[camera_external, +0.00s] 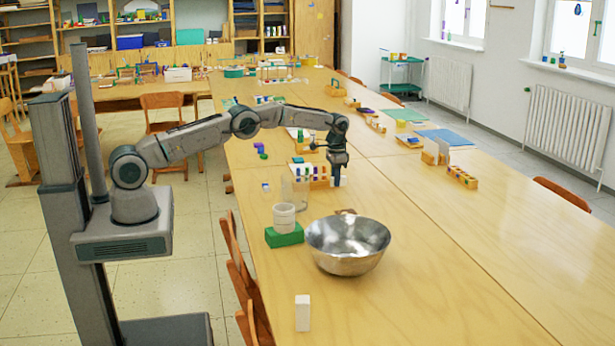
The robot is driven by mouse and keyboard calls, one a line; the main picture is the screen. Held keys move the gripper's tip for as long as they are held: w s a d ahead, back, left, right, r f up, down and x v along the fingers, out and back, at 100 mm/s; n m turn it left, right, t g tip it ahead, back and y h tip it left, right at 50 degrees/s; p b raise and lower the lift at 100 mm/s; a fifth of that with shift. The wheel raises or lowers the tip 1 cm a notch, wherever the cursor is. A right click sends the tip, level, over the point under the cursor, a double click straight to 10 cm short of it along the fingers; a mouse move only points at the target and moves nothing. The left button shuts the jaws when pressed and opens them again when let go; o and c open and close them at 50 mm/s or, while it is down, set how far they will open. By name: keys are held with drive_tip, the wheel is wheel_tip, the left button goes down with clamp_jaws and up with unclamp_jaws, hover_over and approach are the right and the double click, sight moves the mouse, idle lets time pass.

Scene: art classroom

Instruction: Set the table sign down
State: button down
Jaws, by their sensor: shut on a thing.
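My gripper (337,178) points down over the near table, just right of a small rack of coloured bottles (318,183) and behind the steel bowl. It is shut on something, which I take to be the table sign. The held thing is too small and too hidden by the fingers to make out. A clear, see-through upright panel (290,190) shows left of the gripper, behind the white cup. I cannot tell whether it touches the gripper or the table.
A large steel bowl (347,262) stands in front of my gripper. A white cup (284,217) sits on a green block (284,237) to its left. A white block (303,313) stands near the front. The table (440,260) is clear to the right of the bowl.

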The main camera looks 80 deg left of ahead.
sight(335, 196)
drive_tip(key=shift+f+p, duration=0.3)
drive_tip(key=shift+f, duration=1.7)
drive_tip(key=shift+f, duration=0.1)
drive_tip(key=shift+f, duration=0.2)
drive_tip(key=c, duration=1.3)
unclamp_jaws()
drive_tip(key=shift+r, duration=0.1)
drive_tip(key=shift+r, duration=0.15)
